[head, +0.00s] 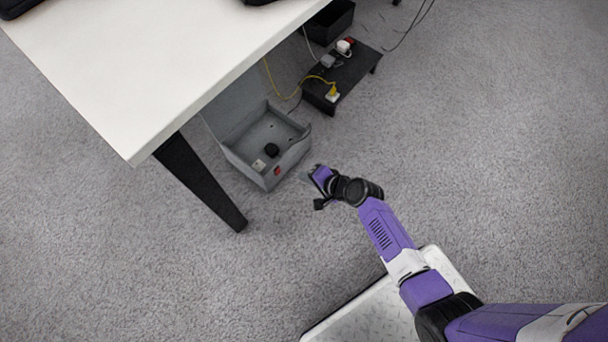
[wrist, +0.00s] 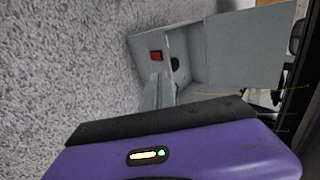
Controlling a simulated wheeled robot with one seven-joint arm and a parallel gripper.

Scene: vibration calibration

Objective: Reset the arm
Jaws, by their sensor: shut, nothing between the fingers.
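My arm reaches out over the carpet from the lower right in the head view. My gripper (head: 313,182) is just to the right of an open grey box (head: 268,173) on the floor, outside it. In the wrist view the grey fingers (wrist: 158,90) are together and empty, pointing toward the box (wrist: 220,50). I cannot tell how far they are from its wall. The box has a raised lid, a red switch (wrist: 156,56) on its outer wall and a black round part (head: 271,150) inside.
A white table (head: 150,60) is at the upper left, with a dark leg (head: 200,183) left of the box. A low black stand (head: 345,77) with plugs and a yellow cable is beyond the box. Open carpet lies to the right and in front.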

